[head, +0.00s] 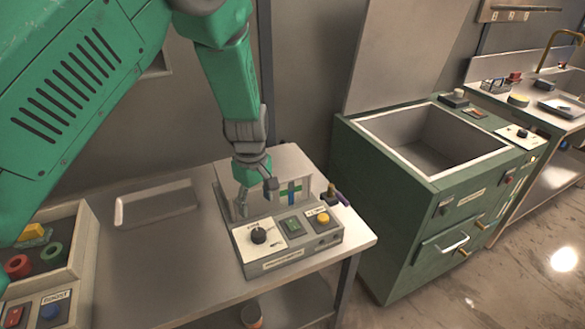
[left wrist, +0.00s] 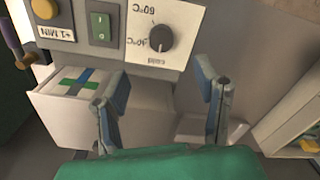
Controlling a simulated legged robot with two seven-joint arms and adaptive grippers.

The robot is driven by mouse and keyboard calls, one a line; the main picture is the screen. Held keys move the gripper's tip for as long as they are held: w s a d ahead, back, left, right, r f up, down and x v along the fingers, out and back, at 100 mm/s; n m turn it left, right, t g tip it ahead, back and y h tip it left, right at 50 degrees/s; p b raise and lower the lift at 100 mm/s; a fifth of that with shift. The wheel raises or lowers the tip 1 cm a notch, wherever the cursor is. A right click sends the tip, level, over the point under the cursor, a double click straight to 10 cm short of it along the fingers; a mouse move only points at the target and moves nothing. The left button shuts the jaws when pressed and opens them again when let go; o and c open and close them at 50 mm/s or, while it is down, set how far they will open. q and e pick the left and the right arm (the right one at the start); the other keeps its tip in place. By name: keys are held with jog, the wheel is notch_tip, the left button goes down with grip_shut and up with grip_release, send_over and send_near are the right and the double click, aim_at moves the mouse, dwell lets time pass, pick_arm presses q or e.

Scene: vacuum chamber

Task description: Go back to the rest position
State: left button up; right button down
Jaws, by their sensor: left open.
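My left gripper (head: 257,197) hangs from the green arm that comes in from the upper left. It is over the back part of a grey control box (head: 290,262) on the metal table. In the left wrist view its two fingers (left wrist: 162,110) stand wide apart with nothing held between them. A white block with a green and blue cross (head: 290,191) sits at the back of the box, beside the fingers; it also shows in the left wrist view (left wrist: 62,108). I cannot tell whether a finger touches the box. My right gripper is not in view.
The box has a black dial (head: 259,236), a green switch (head: 293,226) and a yellow button (head: 323,218). An empty shallow tray (head: 157,204) lies left of it, and a bin with coloured rings (head: 78,222) stands further left. A green open-topped cabinet (head: 400,222) stands to the right.

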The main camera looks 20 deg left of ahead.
pick_arm(q)
jog(key=s+f+m, duration=0.2)
jog(key=s+f, duration=0.2)
jog(key=s, duration=0.1)
jog(key=s+a+f+m, duration=0.1)
jog(key=s+f+m, duration=0.1)
jog(key=s+f, duration=0.2)
jog(key=s+a+f+m+y, duration=0.1)
jog(key=s+f+m, duration=0.1)
jog(key=s+f, duration=0.2)
jog(key=shift+s+a+f, duration=0.1)
jog(key=shift+s+f, duration=0.1)
jog(key=shift+s, duration=0.75)
jog(key=s+d+f+m, duration=0.1)
jog(key=s+m, duration=0.2)
jog(key=s, duration=0.3)
jog(key=s+d+f+m+h, duration=0.1)
jog(key=s+d+m, duration=0.1)
jog(key=s, duration=0.4)
jog(key=s+d+f+m, duration=0.1)
jog(key=s+m, duration=0.2)
jog(key=s, duration=0.4)
jog(key=w+d+f+m+b, duration=0.1)
jog(key=w+f+b, duration=0.2)
jog(key=f+b, duration=0.8)
jog(key=shift+w+d+f+t+b, duration=0.2)
jog(key=shift+w+t+b, duration=0.2)
jog(key=shift+b, duration=0.1)
